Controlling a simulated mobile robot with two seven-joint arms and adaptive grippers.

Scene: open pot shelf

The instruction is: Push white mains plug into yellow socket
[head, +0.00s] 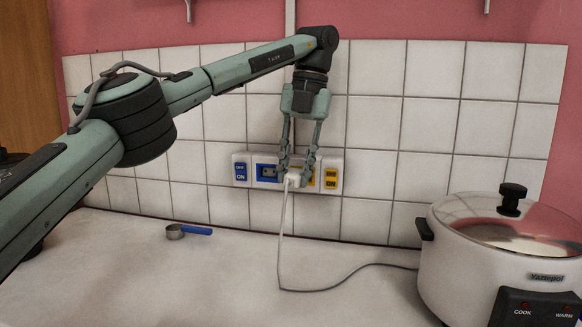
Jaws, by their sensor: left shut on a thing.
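The white mains plug (293,181) is between the fingertips of my left gripper (293,177), which is shut on it. The plug is in front of the wall outlet panel, close to the yellow socket (311,178). That socket is partly hidden behind the gripper and plug. I cannot tell whether the plug touches it or is in it. The blue socket (267,172) sits just to the left on the same panel. The plug's white cord (281,245) hangs down to the counter and runs right to the rice cooker. My right gripper is not in view.
A white rice cooker (470,262) with a glass lid stands at the right of the counter. A small measuring scoop with a blue handle (196,231) lies at left. A blue switch (241,172) and a yellow switch (331,179) flank the sockets. The middle counter is clear apart from the cord.

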